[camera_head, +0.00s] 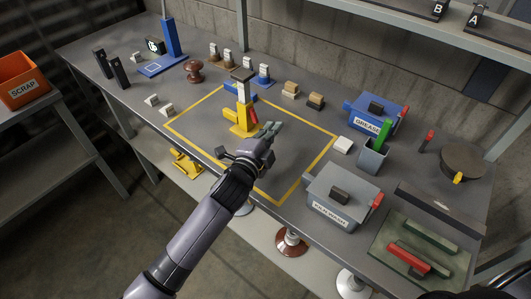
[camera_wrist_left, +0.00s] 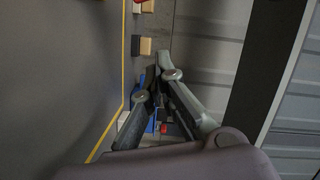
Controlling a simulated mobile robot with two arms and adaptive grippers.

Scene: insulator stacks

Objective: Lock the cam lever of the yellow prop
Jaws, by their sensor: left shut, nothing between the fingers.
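The yellow prop (camera_head: 243,121) stands upright inside the yellow-outlined square on the bench, with a pale block at its top. Its red cam lever (camera_head: 254,117) hangs on the prop's right side, close to my fingers. My left gripper (camera_head: 273,130) is just right of and in front of the prop, shut and empty. In the left wrist view, my left gripper's fingers (camera_wrist_left: 158,76) come together in mid-picture; I cannot make out the prop there. Whether the fingers touch the lever I cannot tell. My right gripper is not in view.
Behind the prop stand several white-topped pieces and a blue stand (camera_head: 170,52). To the right are a blue grease box (camera_head: 374,113), a grey cup (camera_head: 372,157) and a grey box (camera_head: 340,194). The right part of the outlined square (camera_head: 318,158) is clear.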

